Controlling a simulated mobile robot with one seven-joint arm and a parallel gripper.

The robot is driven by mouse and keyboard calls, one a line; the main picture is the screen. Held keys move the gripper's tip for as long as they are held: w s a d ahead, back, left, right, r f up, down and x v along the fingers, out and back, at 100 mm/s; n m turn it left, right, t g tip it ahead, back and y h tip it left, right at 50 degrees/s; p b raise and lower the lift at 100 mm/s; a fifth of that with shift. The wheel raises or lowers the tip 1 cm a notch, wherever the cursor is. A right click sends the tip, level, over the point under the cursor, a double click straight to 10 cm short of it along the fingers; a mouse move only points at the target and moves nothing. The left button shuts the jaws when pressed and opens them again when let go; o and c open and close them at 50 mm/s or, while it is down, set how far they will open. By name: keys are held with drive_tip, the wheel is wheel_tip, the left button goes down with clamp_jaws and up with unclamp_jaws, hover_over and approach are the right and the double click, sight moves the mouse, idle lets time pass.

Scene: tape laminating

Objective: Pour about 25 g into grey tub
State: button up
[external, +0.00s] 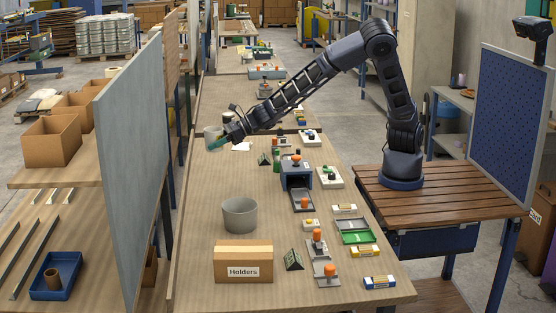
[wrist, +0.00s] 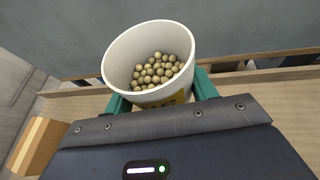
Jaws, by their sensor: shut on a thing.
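My gripper (external: 217,141) is shut on a white cup (external: 212,132) above the far left part of the workbench. In the wrist view the cup (wrist: 118,62) sits between the teal fingers (wrist: 162,95) and holds many small tan balls (wrist: 155,72). The cup looks about upright, with no balls leaving it. A yellow label shows low on its side, partly hidden. The grey tub (external: 240,215) stands on the bench nearer the camera, below and slightly right of the cup in the picture. Its inside floor is not clear to see.
A cardboard box marked Holders (external: 243,265) stands in front of the tub. A tall grey partition (external: 130,170) runs along the bench's left. A blue press (external: 296,172) and several small devices line the right side. The bench around the tub's left is clear.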

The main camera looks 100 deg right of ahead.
sight(206, 136)
wheel_tip(206, 136, up, 4)
drive_tip(key=shift+f, duration=0.15)
drive_tip(key=shift+s+a, duration=0.1)
drive_tip(key=shift+a, duration=0.2)
drive_tip(key=s+a, duration=0.4)
drive_tip(key=a, duration=0.7)
drive_tip(key=s+a, duration=0.4)
drive_tip(key=a, duration=0.7)
drive_tip(key=s+a, duration=0.4)
drive_tip(key=a, duration=0.7)
drive_tip(key=f, duration=2.3)
drive_tip(key=shift+w+d, duration=0.2)
drive_tip(key=shift+d, duration=0.1)
drive_tip(key=shift+r, duration=0.15)
